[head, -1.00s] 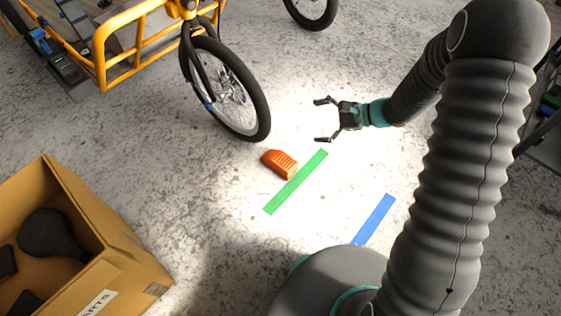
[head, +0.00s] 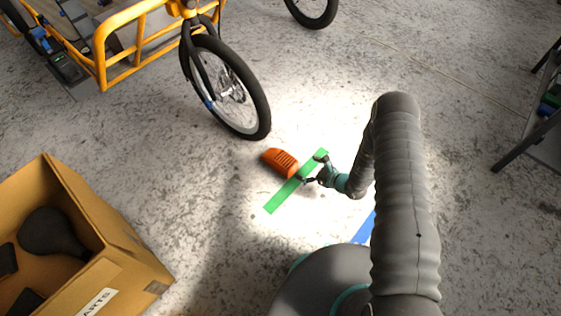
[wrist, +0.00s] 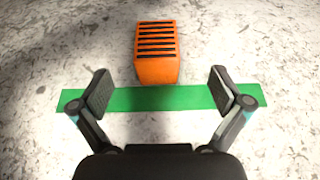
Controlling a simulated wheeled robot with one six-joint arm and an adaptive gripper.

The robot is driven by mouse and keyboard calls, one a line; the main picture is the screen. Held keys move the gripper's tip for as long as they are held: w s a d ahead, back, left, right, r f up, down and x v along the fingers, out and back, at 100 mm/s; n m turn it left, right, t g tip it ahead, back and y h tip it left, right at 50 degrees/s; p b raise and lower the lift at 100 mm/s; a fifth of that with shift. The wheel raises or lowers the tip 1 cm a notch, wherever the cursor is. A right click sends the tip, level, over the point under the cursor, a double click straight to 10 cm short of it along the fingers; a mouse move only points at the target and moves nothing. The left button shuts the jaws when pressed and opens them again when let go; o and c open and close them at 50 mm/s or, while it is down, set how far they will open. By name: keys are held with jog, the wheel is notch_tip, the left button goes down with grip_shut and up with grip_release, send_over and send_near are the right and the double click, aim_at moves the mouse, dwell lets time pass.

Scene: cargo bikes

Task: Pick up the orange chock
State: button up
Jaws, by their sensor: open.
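The orange chock (head: 280,162) lies on the floor beside the green tape strip (head: 284,194), close to the front wheel of the yellow cargo bike. In the wrist view the ribbed orange chock (wrist: 157,54) is ahead of my gripper (wrist: 162,91), between the lines of its two fingers but beyond their tips. The fingers are spread wide with nothing between them except floor and green tape. In the head view my gripper (head: 312,168) is over the green strip, just right of the chock; whether it touches the floor cannot be told.
The bike's front wheel (head: 232,88) stands just above and left of the chock. A cardboard box (head: 128,262) with dark parts is at lower left. A blue tape strip (head: 363,229) is partly hidden by my arm. A dark-framed stand (head: 535,140) is at right.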

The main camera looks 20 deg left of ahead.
aim_at(284, 158)
jog(key=x, duration=0.8)
jog(key=shift+s, duration=0.15)
jog(key=x, duration=0.4)
jog(key=shift+s+f, duration=0.15)
jog(key=shift+s, duration=0.05)
jog(key=shift+w+a+f, duration=0.15)
jog(key=shift+w+a, duration=0.1)
jog(key=shift+a, duration=0.2)
jog(key=c, duration=1.7)
